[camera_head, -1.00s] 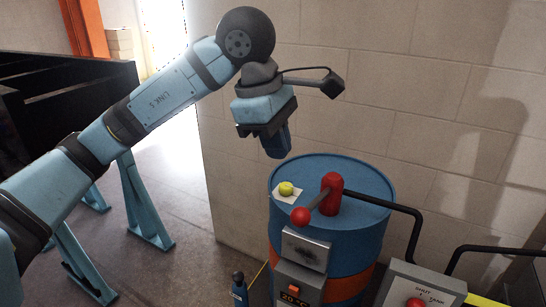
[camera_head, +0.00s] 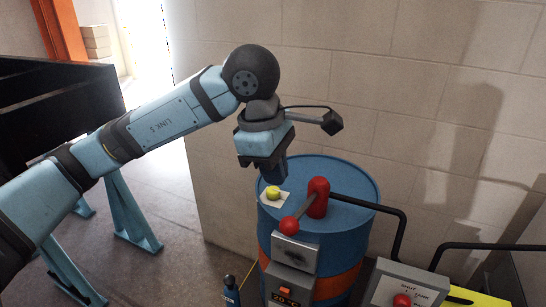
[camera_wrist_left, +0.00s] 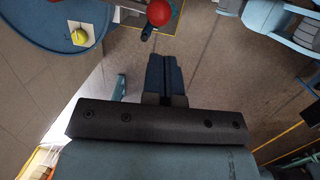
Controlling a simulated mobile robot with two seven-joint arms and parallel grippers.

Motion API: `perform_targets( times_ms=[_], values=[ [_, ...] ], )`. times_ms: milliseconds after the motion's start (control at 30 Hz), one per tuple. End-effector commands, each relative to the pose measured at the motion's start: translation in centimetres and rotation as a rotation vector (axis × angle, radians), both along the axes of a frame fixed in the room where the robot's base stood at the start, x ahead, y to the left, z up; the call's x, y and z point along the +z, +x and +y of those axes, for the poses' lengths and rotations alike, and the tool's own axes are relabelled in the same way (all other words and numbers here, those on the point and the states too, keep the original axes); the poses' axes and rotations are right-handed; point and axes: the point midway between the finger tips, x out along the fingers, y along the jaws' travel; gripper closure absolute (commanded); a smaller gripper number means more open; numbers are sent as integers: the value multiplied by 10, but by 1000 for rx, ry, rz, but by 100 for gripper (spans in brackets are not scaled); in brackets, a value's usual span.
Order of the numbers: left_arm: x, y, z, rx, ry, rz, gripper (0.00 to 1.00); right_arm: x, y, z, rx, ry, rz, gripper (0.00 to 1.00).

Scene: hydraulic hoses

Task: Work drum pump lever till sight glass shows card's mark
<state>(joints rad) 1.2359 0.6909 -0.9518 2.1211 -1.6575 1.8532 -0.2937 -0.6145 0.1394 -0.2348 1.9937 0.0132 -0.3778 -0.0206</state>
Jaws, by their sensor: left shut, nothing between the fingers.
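A blue drum (camera_head: 360,185) with an orange band stands against the wall. On its lid is a red pump body (camera_head: 318,198) with a lever ending in a red ball (camera_head: 289,226), which also shows in the left wrist view (camera_wrist_left: 159,12). I cannot make out a sight glass. My right gripper is out of view.
A grey plate (camera_head: 294,252) and a display box (camera_head: 288,287) are at the drum's front. A black hose (camera_head: 398,225) runs right towards a grey valve box (camera_head: 412,283) with a red knob. A small blue bottle (camera_head: 231,291) stands left of the drum.

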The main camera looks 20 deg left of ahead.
Motion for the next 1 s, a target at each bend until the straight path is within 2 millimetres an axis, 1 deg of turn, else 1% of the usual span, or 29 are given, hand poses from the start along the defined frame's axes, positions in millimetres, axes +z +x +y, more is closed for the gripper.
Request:
perform_targets(
  times_ms=[33, 200, 400, 500, 667, 1000],
  values=[
    [-10, 0, -2, 0, 1, 6, 100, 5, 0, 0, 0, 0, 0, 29],
    [-45, 4, -8, -1, 0, 5, 100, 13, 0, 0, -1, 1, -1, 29],
    [-76, 8, -13, 0, 0, 3, 100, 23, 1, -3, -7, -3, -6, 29],
    [-85, 9, -15, -1, 0, 2, 100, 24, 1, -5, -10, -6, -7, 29],
    [-91, 9, -16, -1, -1, 0, 100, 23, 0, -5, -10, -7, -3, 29],
    [-92, 10, -16, -1, -1, -2, 100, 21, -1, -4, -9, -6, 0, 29]
  ],
)
